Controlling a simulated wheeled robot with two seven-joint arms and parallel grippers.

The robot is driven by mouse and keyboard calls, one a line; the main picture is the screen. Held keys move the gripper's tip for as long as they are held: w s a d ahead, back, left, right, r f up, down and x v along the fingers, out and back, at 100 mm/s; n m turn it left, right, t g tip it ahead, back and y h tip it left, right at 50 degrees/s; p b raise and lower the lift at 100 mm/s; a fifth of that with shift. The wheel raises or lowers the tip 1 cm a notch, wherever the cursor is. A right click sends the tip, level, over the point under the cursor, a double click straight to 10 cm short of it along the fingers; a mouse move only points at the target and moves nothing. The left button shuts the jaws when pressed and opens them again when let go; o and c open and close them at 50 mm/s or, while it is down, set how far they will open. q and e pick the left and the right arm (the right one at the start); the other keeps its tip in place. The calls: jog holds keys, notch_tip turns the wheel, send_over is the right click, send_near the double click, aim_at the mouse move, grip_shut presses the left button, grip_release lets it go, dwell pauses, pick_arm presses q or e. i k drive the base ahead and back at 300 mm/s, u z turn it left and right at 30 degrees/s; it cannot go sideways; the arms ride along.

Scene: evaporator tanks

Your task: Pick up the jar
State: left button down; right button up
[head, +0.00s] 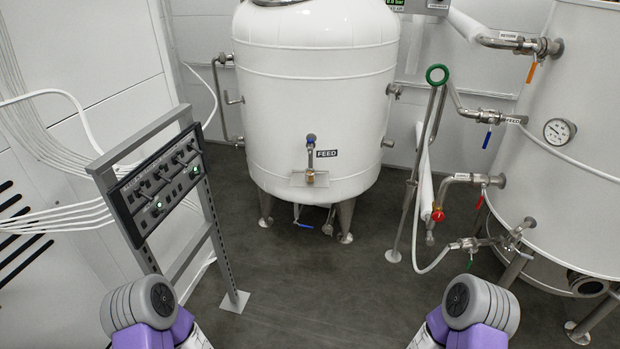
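No object is clearly recognisable as a jar in the head view. A small brownish item (310,176) sits below the blue-topped tap (311,142) on the front of the white FEED tank (313,105), at a small plate or shelf (296,181). It is too small to tell whether it is a jar or a fitting. Both of my arms show only as grey and purple links at the bottom edge. Neither of my grippers is in view.
A control panel (158,183) on a metal frame stands at left. A larger tank (570,190) with a gauge and valves stands at right. A pole with a green ring (437,75) and a hose stand between the tanks. The dark floor (310,290) ahead is clear.

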aim_at(310, 175)
jog(key=z, duration=0.3)
jog(key=i, duration=0.8)
jog(key=z, duration=0.3)
